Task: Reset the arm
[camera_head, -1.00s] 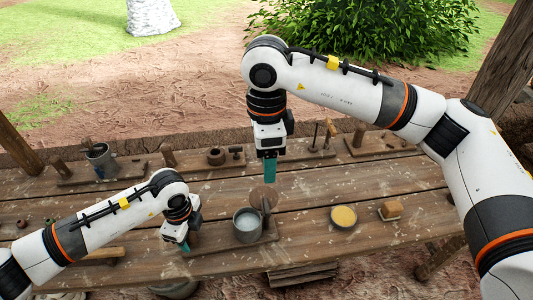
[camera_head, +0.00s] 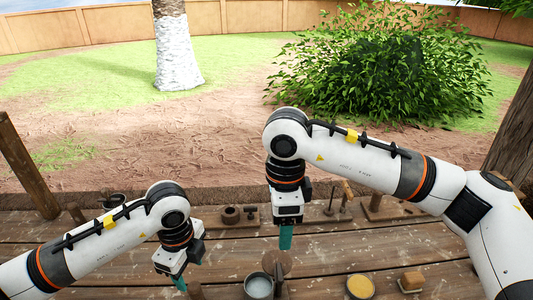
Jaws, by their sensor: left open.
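My left arm comes in from the left, and its gripper (camera_head: 180,284) points down over the wooden table, left of the grey metal cup. It is open, with nothing seen in it, though its far finger is hard to make out. My right arm comes in from the right, and its gripper (camera_head: 285,238) points down above the table behind the cup. Its teal fingers overlap from this side, so I cannot tell whether they are open or shut. No object shows in it.
The wooden table (camera_head: 400,242) holds a grey cup (camera_head: 258,287), a bowl of yellow stuff (camera_head: 360,286) and a brown block (camera_head: 411,281) along the front. Small tools and pots (camera_head: 231,214) line the back. A post (camera_head: 27,165) stands at the left. Bare table lies right of my right gripper.

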